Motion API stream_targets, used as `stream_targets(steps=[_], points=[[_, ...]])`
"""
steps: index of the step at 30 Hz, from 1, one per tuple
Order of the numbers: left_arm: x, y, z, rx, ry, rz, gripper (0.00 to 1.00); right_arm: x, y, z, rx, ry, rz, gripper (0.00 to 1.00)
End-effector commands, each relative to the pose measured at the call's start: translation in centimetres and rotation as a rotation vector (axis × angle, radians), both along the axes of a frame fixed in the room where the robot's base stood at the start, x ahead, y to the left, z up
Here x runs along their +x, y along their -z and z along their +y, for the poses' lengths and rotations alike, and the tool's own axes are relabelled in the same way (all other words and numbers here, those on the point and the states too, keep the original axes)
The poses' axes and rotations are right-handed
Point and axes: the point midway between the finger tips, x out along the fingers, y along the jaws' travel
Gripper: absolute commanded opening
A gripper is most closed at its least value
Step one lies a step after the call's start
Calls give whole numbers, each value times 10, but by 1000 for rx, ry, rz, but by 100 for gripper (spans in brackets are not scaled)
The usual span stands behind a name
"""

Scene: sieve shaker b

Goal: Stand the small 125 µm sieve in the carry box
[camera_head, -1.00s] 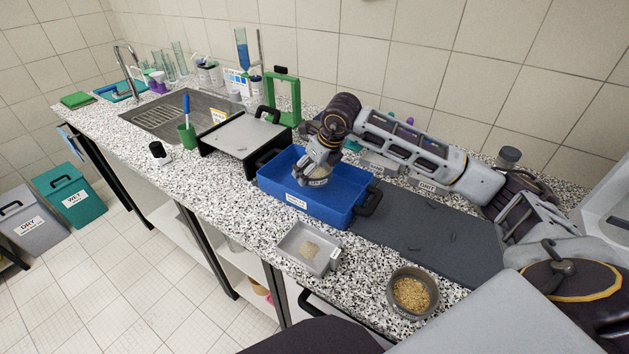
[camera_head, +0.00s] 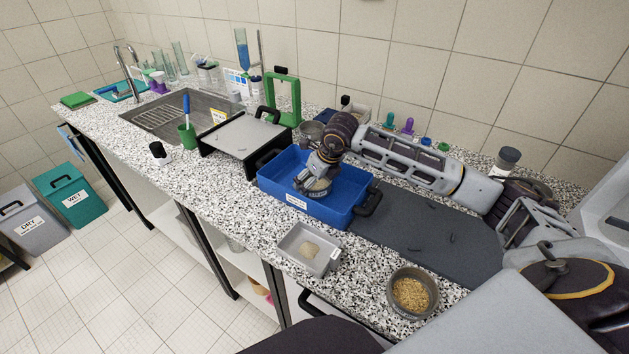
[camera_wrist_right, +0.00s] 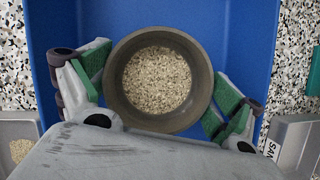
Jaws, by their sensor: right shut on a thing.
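The blue carry box (camera_head: 331,213) stands on the counter and fills much of the right wrist view (camera_wrist_right: 245,50). My right gripper (camera_head: 314,187) is down inside it, with green-padded fingers on opposite sides of a small round grey sieve (camera_head: 312,191). In the right wrist view my right gripper (camera_wrist_right: 160,90) is shut on this sieve (camera_wrist_right: 116,82), which is level and holds pale grains. Its mesh marking cannot be read. Whether its underside touches the box floor cannot be told. My left gripper is not in view.
A grey tray with a little sand (camera_head: 310,249) and a round bowl of golden grain (camera_head: 413,293) stand in front. A dark mat (camera_head: 430,235) lies right of the box. A black-framed platform (camera_head: 243,138) stands close on the left.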

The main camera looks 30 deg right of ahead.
Motion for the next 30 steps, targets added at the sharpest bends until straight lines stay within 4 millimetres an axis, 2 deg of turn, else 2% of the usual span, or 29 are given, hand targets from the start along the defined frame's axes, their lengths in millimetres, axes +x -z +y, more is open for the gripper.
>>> stream_targets(steps=[7,12,13,15,30], points=[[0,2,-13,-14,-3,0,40,0,0,0,0,0,-1,64],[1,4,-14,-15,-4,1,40,0,2,0,0,0,-1,64],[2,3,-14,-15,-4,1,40,0,2,0,0,0,-1,94],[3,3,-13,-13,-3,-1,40,0,2,0,0,0,-1,100],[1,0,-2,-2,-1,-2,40,0,0,0,0,0,-1,100]])
